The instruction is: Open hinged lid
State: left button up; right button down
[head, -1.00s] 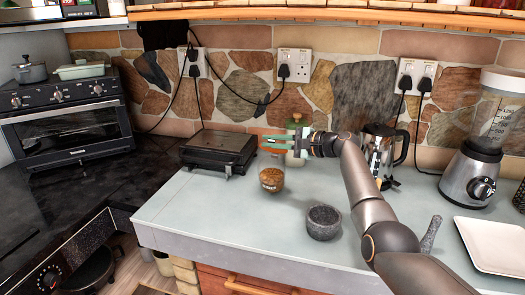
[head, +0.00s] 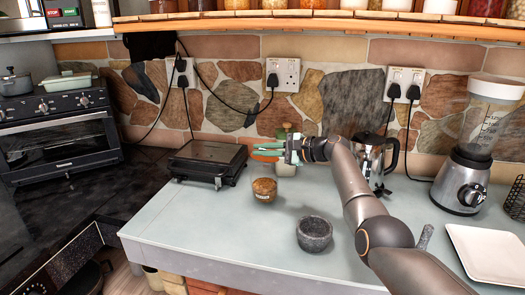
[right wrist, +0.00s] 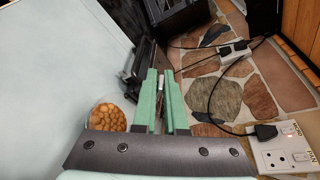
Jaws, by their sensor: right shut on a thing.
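The black press (head: 205,160) with the flat hinged lid sits at the back left of the pale counter. Its lid lies down flat. It also shows beyond the fingertips in the right wrist view (right wrist: 140,72). My right gripper (head: 256,151) is at the press's right edge, its green fingers pointing left. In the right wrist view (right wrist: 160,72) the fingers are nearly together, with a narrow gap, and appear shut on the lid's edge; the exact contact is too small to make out. My left gripper is not in view.
A glass jar with brown contents (head: 264,190) stands just in front of my right gripper. A pale canister (head: 287,168) stands behind it. A stone mortar (head: 314,235), a coffee press (head: 372,158), a blender (head: 468,180) and a white tray (head: 490,252) are further right.

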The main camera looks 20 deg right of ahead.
jog(key=shift+r, duration=0.25)
jog(key=c, duration=1.2)
grip_release()
jog(key=shift+o, duration=1)
jog(key=shift+f, duration=0.15)
jog(key=v, duration=1.2)
jog(key=shift+s+d+b, duration=0.15)
jog(key=shift+s+b, duration=0.1)
jog(key=shift+b, duration=0.2)
